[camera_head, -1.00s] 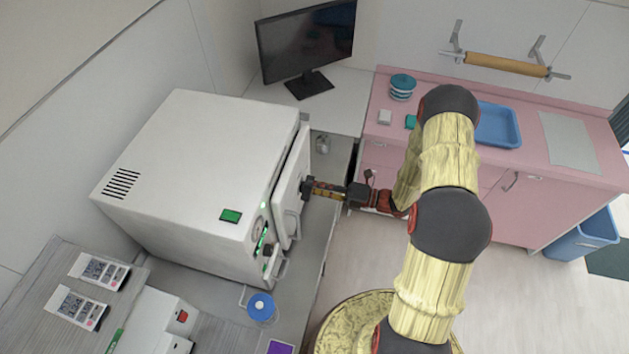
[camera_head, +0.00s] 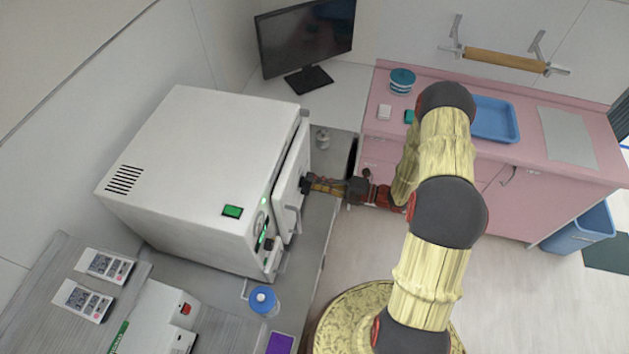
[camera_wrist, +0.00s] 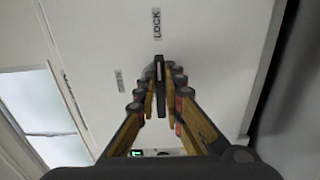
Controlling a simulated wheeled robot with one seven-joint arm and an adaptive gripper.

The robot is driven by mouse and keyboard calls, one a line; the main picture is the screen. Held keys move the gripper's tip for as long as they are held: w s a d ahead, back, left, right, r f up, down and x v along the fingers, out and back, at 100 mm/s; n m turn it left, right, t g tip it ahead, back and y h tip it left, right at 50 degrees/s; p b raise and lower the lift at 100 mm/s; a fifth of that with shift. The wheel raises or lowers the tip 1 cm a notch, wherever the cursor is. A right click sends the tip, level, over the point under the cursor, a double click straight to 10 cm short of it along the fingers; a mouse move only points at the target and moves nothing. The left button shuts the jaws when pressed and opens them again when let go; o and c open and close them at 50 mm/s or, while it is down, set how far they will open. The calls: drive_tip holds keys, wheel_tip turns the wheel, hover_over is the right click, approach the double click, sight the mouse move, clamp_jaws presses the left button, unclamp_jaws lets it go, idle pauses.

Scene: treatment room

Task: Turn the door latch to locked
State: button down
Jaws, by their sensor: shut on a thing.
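The white box-shaped machine (camera_head: 205,180) stands on the counter at the left, its door (camera_head: 289,182) on the right side and slightly ajar. In the wrist view the door face (camera_wrist: 200,50) carries the word LOCK and a second, fainter label to its left. A dark latch (camera_wrist: 160,78) with a light stripe points toward LOCK. My gripper (camera_wrist: 161,92) is shut on the latch, one finger on each side. In the head view my gripper (camera_head: 312,185) meets the door's front; the latch is hidden there.
A small metal item (camera_head: 323,139) stands on the counter behind the door. A blue-lidded jar (camera_head: 263,300) and a purple item (camera_head: 281,343) are at the front. A pink cabinet (camera_head: 480,195) with a blue tray (camera_head: 494,120) stands at the right.

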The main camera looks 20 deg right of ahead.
drive_tip(key=c, duration=1.9)
unclamp_jaws()
drive_tip(key=v, duration=1.2)
